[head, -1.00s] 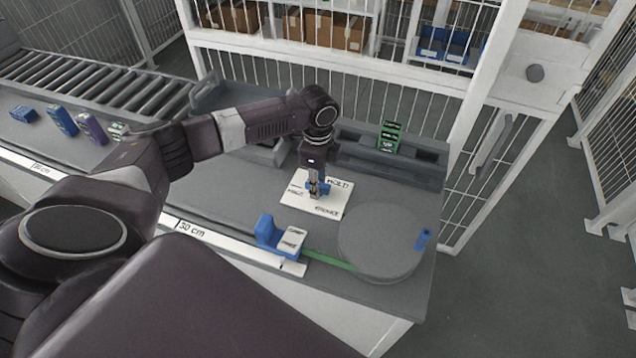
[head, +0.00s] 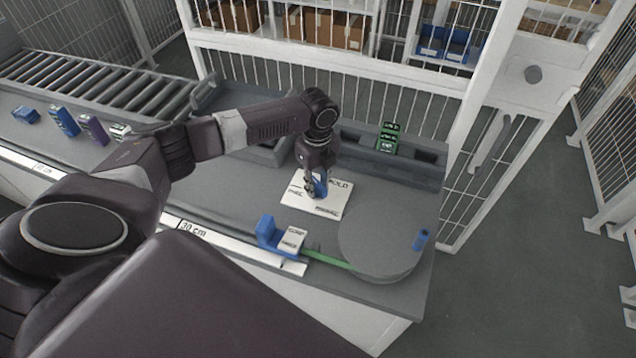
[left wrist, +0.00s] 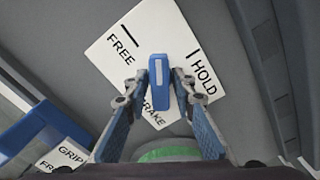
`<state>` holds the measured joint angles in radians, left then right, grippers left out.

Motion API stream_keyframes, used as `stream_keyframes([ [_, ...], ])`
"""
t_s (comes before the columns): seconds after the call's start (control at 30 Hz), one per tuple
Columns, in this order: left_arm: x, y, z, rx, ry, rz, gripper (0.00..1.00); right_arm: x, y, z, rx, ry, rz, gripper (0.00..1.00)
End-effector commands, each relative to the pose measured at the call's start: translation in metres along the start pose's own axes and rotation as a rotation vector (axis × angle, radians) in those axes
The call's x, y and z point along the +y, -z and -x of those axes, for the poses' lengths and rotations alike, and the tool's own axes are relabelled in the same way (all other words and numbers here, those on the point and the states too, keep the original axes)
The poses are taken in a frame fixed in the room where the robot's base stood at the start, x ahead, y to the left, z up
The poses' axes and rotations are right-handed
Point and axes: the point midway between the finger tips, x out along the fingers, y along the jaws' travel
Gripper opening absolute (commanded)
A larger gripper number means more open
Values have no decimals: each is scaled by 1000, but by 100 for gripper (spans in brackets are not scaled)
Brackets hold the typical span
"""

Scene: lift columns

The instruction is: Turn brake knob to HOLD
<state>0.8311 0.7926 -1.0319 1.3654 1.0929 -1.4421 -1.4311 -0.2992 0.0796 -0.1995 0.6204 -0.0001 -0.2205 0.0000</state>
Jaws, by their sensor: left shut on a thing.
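The blue brake knob (left wrist: 159,88) stands on a white plate (left wrist: 155,25) marked FREE, HOLD and BRAKE. My left gripper (left wrist: 160,80) is shut on the knob, one finger on each side. In the left wrist view the knob's far end lies between the FREE mark and the HOLD mark. In the head view my left gripper (head: 315,191) reaches down to the plate (head: 331,203), and the knob (head: 321,187) shows partly behind the fingers. My right gripper is not in view.
A blue block (head: 267,231) with a white label stands at the bench's front edge. A grey round disc (head: 380,240) with a small blue piece (head: 421,240) lies to the right. A green device (head: 389,137) stands behind. Several small boxes stand far left.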

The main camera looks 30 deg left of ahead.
Motion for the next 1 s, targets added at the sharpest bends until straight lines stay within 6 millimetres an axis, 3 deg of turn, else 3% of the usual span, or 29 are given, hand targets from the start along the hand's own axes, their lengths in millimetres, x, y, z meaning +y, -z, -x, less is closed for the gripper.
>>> stream_keyframes([
  [0.17,0,-1,1,-2,1,-76,10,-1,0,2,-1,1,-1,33],
  [0.53,-1,-1,1,-3,2,-505,10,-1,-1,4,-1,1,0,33],
  [1.0,-1,-1,1,-3,1,-615,10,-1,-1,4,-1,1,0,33],
])
